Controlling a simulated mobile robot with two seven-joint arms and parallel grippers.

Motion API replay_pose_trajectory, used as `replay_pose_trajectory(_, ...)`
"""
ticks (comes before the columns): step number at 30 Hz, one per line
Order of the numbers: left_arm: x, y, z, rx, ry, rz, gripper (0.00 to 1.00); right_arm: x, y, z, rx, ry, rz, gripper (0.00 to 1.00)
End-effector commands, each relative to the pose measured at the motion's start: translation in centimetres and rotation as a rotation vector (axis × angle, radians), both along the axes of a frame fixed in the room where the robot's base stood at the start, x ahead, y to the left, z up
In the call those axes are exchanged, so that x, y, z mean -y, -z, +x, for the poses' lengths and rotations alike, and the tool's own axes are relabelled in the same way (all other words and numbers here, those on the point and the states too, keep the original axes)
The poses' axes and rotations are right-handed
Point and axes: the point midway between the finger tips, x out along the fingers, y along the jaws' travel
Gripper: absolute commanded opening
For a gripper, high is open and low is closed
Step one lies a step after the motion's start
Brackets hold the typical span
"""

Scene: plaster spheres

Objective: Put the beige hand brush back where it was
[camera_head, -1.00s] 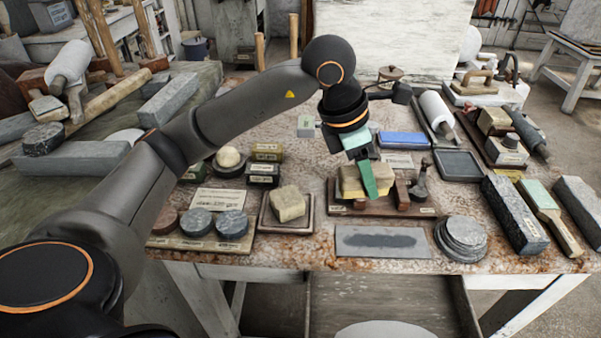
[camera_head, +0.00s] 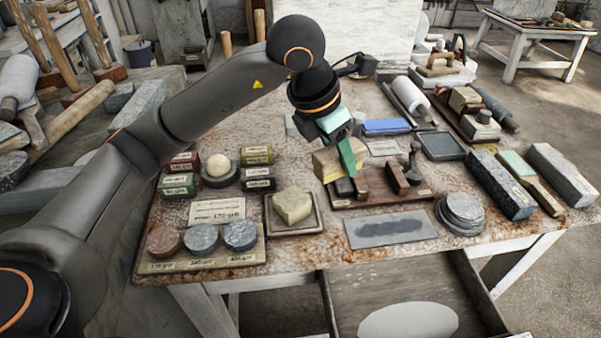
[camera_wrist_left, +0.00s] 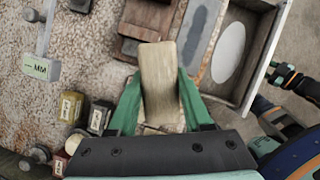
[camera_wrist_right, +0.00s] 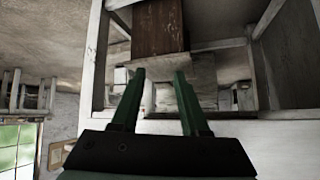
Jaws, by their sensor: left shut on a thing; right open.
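The beige hand brush (camera_head: 327,162) is a pale block between the green fingers of my left gripper (camera_head: 344,150), which is shut on it. It sits over the left end of a brown wooden board (camera_head: 395,199); small dark and brown blocks stand on the board. In the left wrist view the brush (camera_wrist_left: 160,78) lies lengthwise between the fingertips (camera_wrist_left: 158,84), with the board (camera_wrist_left: 148,17) beyond it. Whether its underside touches anything is hidden. My right gripper (camera_wrist_right: 158,78) is open and empty in the right wrist view, facing the white table frame and a brown panel.
A beige block on a small tray (camera_head: 270,218) lies left of the board. A grey slate (camera_head: 391,229) and stacked round discs (camera_head: 461,214) lie in front. Labelled tins (camera_head: 178,185) and round pads (camera_head: 203,239) are at the left. An open drawer (camera_head: 380,290) is below.

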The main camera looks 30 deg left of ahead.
Motion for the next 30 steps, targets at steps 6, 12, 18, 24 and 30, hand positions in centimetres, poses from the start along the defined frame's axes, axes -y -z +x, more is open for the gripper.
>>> replay_pose_trajectory(6,-1.2,0.6,1.1,-0.002,-0.014,-0.001,0.05,0.0,-0.1,0.0,0.000,0.001,-0.001,0.45)
replay_pose_trajectory(12,-4.8,2.8,4.2,-0.004,-0.016,-0.001,0.05,0.1,-0.4,0.0,0.002,0.002,-0.002,0.45)
replay_pose_trajectory(18,-8.0,5.9,6.9,-0.004,-0.011,0.000,0.05,0.3,-0.4,0.0,0.004,0.006,-0.003,0.45)
replay_pose_trajectory(24,-9.6,8.4,8.4,0.000,-0.009,0.000,0.05,0.3,-0.2,-0.1,0.002,0.006,-0.003,0.45)
replay_pose_trajectory(30,-10.1,9.4,9.0,0.001,-0.007,-0.002,0.05,0.3,-0.2,-0.1,0.001,0.006,-0.004,0.45)
